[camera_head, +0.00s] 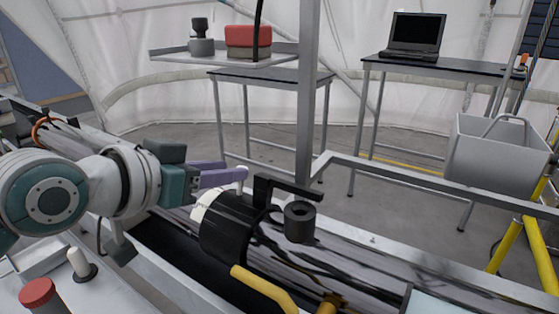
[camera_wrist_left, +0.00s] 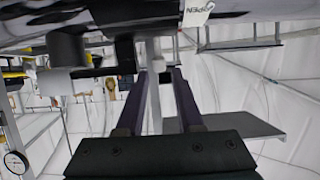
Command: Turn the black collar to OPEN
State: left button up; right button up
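The black collar (camera_head: 222,228) sits around the long dark tube, with a pale band (camera_head: 202,205) at its left end. A black bar handle (camera_head: 285,187) stands up beside it. My left gripper (camera_head: 242,174) has purple fingers just above and behind the collar. The fingers (camera_wrist_left: 159,72) are apart, and a grey post shows between them; its distance is unclear. I see no clear contact with the collar. My right gripper is out of view.
A black round knob (camera_head: 299,221) stands on the tube right of the collar. A yellow handle (camera_head: 263,287) lies in front. A grey upright post (camera_head: 306,95) rises behind. A red-capped item (camera_head: 38,294) stands at lower left. A grey bin (camera_head: 497,155) hangs at right.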

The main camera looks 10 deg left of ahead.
pick_arm(q)
jog(key=shift+x, duration=1.5)
grip_shut()
dwell(0.4)
